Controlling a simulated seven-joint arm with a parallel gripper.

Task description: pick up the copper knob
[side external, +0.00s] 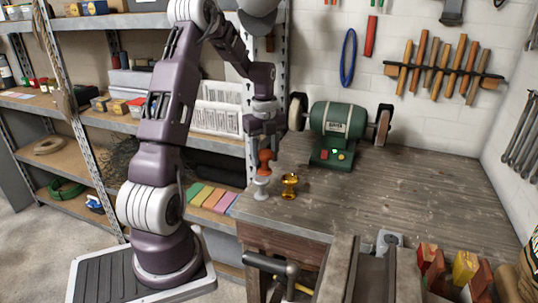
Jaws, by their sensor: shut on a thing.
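The copper knob (265,163), reddish-orange, is at the lower end of my gripper (265,145), above the left front part of the workbench. My gripper points down and is shut on the upper part of the knob. A silver-white knob (262,188) is directly below the copper knob in the picture, at the bench's left edge. I cannot tell whether the two touch. A shiny brass-gold knob (289,186) stands on the bench just to the right.
A green bench grinder (337,130) stands at the back of the workbench (400,185). A vise (272,268) is at the front edge. Blocks with red and yellow tops (463,268) are at the front right. Shelves (110,122) stand at left. The bench's middle is clear.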

